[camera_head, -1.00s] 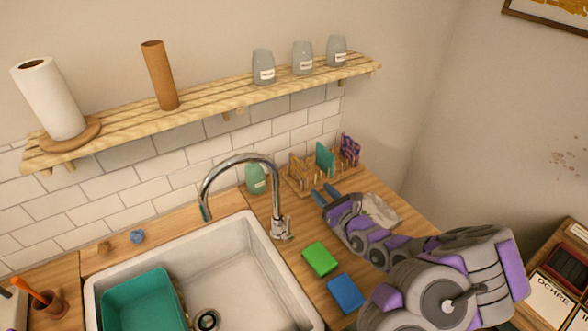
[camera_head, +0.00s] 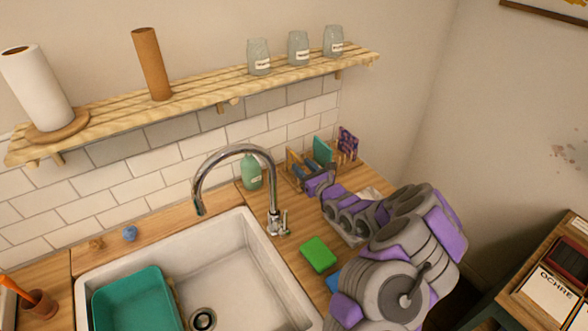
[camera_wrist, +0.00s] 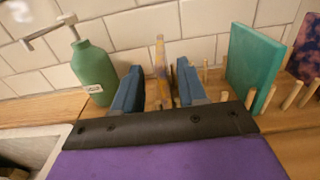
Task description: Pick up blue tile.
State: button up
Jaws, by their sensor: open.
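A flat blue block (camera_head: 333,281) lies on the wooden counter beside a green block, mostly hidden behind my arm. I cannot tell whether it is a tile or a sponge. My gripper (camera_head: 303,168) is open at the wooden rack behind the tap. In the wrist view, its two blue fingers (camera_wrist: 158,88) stand on either side of a tan patterned tile (camera_wrist: 160,70), seen nearly edge-on. I cannot tell whether they touch it. A teal tile (camera_wrist: 255,66) stands upright to the right, with a dark purple patterned tile (camera_wrist: 305,50) beyond it.
A green block (camera_head: 318,254) lies right of the sink (camera_head: 235,255). The tap (camera_head: 272,190) and a green bottle (camera_head: 251,171) stand left of my gripper. Wooden rack pegs (camera_wrist: 268,98) surround the tiles. The tiled wall is close behind, with a shelf (camera_head: 200,100) above.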

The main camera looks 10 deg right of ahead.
aim_at(295, 157)
jog(key=shift+w+a, duration=0.2)
jog(key=shift+w, duration=0.5)
jog(key=b+x, duration=0.1)
jog(key=x, duration=0.3)
jog(key=shift+b, duration=0.4)
jog(key=shift+w+a, duration=0.2)
jog(key=shift+w, duration=0.15)
jog(key=shift+d, duration=0.1)
grip_shut()
